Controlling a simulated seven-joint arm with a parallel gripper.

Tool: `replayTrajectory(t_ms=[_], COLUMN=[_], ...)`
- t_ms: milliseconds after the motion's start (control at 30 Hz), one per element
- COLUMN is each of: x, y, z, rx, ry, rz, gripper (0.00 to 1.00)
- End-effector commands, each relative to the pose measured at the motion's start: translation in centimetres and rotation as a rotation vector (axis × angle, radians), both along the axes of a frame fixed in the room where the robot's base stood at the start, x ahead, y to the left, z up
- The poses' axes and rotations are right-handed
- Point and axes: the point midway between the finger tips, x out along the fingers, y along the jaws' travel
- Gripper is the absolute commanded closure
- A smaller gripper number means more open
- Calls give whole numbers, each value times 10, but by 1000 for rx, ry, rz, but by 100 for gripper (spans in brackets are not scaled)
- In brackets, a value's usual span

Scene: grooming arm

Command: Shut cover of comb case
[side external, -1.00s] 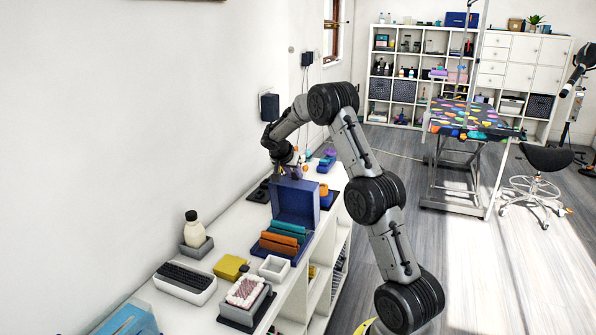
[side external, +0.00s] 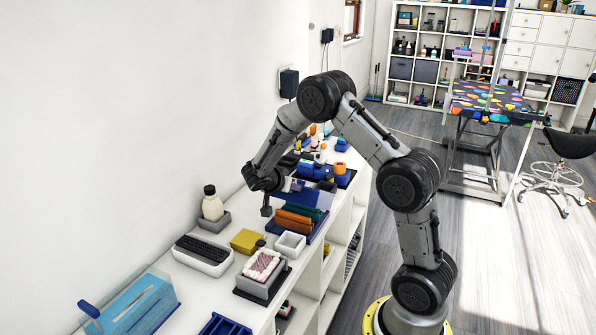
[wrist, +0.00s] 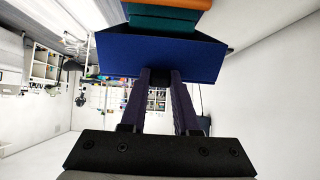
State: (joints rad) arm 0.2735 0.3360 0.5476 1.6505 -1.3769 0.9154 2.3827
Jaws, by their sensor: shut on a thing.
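My gripper (side external: 290,186) is at the cover's upper left edge. In the wrist view, the dark fingers of my gripper (wrist: 160,76) meet the blue cover (wrist: 165,55), with teal and orange combs beyond it. They are shut on the cover; the fingertips are partly hidden by it.
Blue and orange items (side external: 325,172) lie beyond the case. A wall rises at left.

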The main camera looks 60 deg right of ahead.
Motion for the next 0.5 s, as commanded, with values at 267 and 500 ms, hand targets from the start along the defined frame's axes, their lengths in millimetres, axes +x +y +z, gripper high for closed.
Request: replayTrajectory(t_ms=[267, 500], x=[-5, -5], y=[34, 47], z=[-50, -77], rx=[19, 18], ry=[13, 14], rz=[-3, -6], gripper=[100, 100])
